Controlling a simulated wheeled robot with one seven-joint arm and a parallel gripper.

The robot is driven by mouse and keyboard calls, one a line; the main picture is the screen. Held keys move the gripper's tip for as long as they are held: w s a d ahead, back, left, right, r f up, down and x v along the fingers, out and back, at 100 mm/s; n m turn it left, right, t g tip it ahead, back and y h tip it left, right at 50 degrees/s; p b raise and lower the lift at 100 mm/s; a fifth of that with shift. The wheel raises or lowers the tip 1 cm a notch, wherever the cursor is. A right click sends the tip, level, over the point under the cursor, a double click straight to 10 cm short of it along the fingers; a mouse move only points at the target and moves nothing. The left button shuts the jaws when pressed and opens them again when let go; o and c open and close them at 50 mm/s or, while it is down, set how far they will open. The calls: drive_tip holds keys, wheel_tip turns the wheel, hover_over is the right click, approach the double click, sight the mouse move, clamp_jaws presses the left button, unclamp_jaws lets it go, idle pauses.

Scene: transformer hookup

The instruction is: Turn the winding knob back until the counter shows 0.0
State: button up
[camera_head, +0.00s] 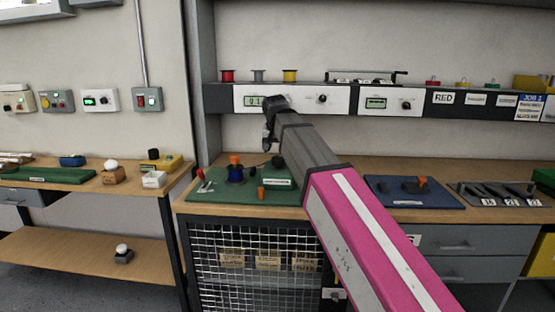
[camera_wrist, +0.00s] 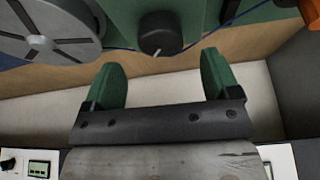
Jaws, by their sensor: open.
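The black winding knob (camera_wrist: 160,34) with a white pointer line is on the green board, beside a grey spoked wheel (camera_wrist: 45,30). In the head view the black knob (camera_head: 277,161) shows near the blue spool (camera_head: 235,174). My gripper (camera_wrist: 161,66) is open and empty, its two green fingers set apart with the knob just beyond and between their tips; no contact is visible. In the head view my gripper (camera_head: 269,138) hangs above the board's back edge. The counter display (camera_head: 252,101) seems to begin 0.1; my arm may cover its right part.
The green board (camera_head: 220,192) lies on the wooden bench, with orange parts and a white label. A blue board (camera_head: 405,201) lies to the right. The instrument shelf (camera_head: 335,100) overhangs the bench behind my gripper. A blue wire (camera_wrist: 205,38) runs past the knob.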

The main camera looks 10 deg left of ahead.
sight(278, 157)
drive_tip(key=shift+x, duration=2.8)
drive_tip(key=c, duration=0.9)
